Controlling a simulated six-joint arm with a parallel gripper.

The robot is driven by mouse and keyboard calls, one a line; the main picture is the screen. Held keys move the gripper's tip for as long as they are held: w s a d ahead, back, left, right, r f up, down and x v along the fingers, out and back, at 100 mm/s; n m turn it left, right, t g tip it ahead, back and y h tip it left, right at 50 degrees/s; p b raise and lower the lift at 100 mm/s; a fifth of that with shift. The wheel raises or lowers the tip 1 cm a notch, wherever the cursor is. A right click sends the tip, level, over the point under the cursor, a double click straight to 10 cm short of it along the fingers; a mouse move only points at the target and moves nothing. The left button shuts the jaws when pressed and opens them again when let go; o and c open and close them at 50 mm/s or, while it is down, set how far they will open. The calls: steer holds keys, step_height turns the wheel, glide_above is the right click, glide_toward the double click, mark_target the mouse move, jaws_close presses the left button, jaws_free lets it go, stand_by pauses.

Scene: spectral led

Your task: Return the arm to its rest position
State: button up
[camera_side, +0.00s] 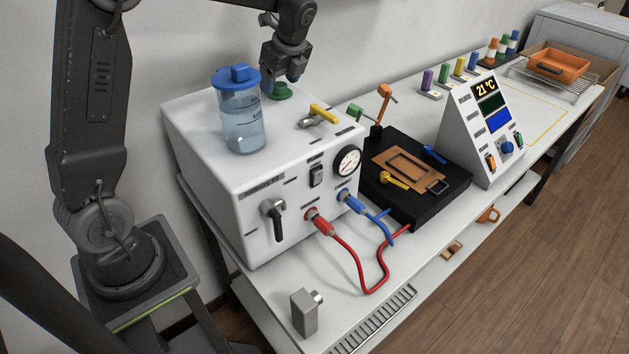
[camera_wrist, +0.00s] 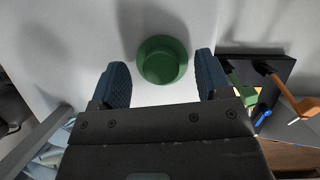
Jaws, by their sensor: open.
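My gripper (camera_side: 293,76) is above the back of the white machine box (camera_side: 200,185), close over a round green knob (camera_side: 279,91). In the wrist view my gripper (camera_wrist: 160,82) has its two blue fingers wide apart. The green knob (camera_wrist: 162,60) shows in the gap between and just beyond the fingertips, with nothing gripped. I cannot tell the exact height between the fingertips and the knob.
A clear jar with a blue lid (camera_side: 241,110) stands on the box left of my gripper. A yellow-handled valve (camera_side: 322,113) is to the right. A black platform (camera_side: 415,180) and a sloped display panel (camera_side: 490,130) stand further right. Red and blue cables hang at the front.

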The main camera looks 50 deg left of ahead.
steer(key=shift+f, duration=0.15)
steer(key=s+v, duration=0.1)
steer(key=v, duration=1.3)
steer(key=x, duration=0.9)
steer(key=w+x, duration=0.1)
steer(key=x, duration=0.4)
steer(key=shift+f, duration=0.3)
step_height(320, 180, up, 13)
steer(key=shift+m, duration=0.4)
steer(key=shift+w+d+r, duration=0.1)
steer(key=shift+w+d, duration=0.15)
steer(key=shift+d, duration=0.7)
steer(key=shift+w+d+r, duration=0.1)
steer(key=shift+w+d, duration=0.1)
steer(key=shift+d, duration=0.8)
steer(key=shift+w+d+r, duration=0.1)
steer(key=shift+w+d, duration=0.15)
steer(key=shift+d, duration=0.7)
steer(key=shift+a, duration=0.1)
